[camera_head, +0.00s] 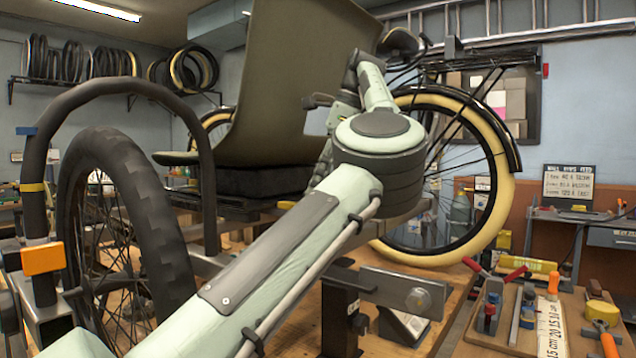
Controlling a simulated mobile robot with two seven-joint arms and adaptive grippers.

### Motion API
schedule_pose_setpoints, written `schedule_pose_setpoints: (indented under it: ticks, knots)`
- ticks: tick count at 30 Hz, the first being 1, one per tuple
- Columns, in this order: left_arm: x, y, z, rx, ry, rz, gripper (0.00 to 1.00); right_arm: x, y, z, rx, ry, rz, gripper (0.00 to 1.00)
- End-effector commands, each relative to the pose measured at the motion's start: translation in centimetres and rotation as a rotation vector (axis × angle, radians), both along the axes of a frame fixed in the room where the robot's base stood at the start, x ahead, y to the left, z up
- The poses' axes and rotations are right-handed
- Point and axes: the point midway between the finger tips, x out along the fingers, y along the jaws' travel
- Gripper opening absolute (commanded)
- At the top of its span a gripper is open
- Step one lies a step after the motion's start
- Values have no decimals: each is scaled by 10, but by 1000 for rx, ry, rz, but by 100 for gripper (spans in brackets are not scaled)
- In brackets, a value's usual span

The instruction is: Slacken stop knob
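A trike frame with an olive seat shell (300,75) stands on a wooden bench. Below it, a flat metal bar (385,288) carries a round silver knob-like head (418,299). A black upright block (339,310) beside it has a small dark knob (360,323) on its side. I cannot tell which of these is the stop knob. My pale green arm (290,250) crosses the view from the lower left up to a grey joint and hides part of the frame.
A black-tyred wheel (160,225) stands at left and a cream-tyred wheel (490,212) behind at right. A tool board (515,340) at lower right holds a ruler (550,320), pliers and screwdrivers. An orange block (43,259) sits at the left edge. Bare bench top shows around the black block.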

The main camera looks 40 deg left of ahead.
Motion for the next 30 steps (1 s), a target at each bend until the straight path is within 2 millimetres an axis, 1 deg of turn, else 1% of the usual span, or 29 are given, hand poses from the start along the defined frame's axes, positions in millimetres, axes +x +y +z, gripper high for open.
schedule_pose_setpoints:
  ticks: [14, 15, 20, 30]
  knots:
    - [0, 0, -1, -3, 1, 18, 2, 0, 0, 0, 0, -1, 0, 0]
    - [0, 0, -1, -3, 1, 18, 32, 0, 0, 0, 0, -1, 0, 0]
    - [0, 0, -1, -2, 0, 18, 52, 0, 0, 0, 0, -1, 0, 0]
    - [0, 0, 0, -1, 0, 17, 52, -2, 0, 0, -1, 2, 1, 0]
